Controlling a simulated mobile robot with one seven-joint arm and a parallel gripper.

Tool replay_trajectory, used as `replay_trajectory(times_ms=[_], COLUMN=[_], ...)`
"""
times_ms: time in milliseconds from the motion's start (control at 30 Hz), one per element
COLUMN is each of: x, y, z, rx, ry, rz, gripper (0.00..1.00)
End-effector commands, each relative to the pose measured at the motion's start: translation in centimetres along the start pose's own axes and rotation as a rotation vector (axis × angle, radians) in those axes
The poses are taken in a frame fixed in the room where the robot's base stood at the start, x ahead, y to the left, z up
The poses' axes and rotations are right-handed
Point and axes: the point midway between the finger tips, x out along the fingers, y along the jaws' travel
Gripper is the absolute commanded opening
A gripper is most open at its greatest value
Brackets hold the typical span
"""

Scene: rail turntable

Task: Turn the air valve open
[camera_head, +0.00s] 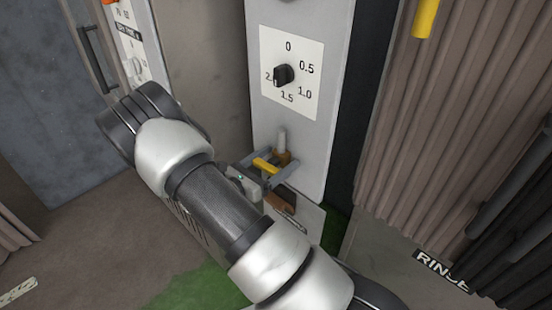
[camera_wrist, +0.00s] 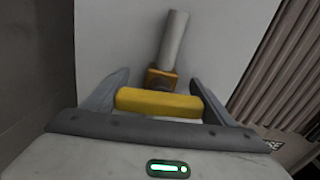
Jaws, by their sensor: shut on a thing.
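The air valve has a brass-coloured body (camera_wrist: 161,79) under a short grey pipe (camera_wrist: 174,40) on the pale panel. Its yellow handle (camera_wrist: 158,101) lies crosswise to the pipe, between my gripper's two grey fingers. In the head view the yellow handle (camera_head: 264,165) shows between the fingers, low on the panel. My gripper (camera_head: 284,158) is shut on the handle, with a finger at each end of it; it also shows in the wrist view (camera_wrist: 159,78). The lower part of the valve is partly hidden by the handle and my gripper.
A dial plate (camera_head: 305,50) with a black knob (camera_head: 284,75) is above the valve on the grey panel (camera_head: 305,155). A pleated brown curtain (camera_head: 440,130) hangs to the right, near a RINSE label (camera_head: 443,271). A dark handle (camera_head: 95,60) is at the upper left.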

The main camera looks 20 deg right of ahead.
Motion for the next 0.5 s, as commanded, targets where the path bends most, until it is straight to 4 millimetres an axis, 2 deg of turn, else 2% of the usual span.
replay_trajectory(times_ms=[500], x=[-0.08], y=[0.08], z=[0.24], rx=[-0.455], ry=[0.000], rz=[0.002], gripper=[0.56])
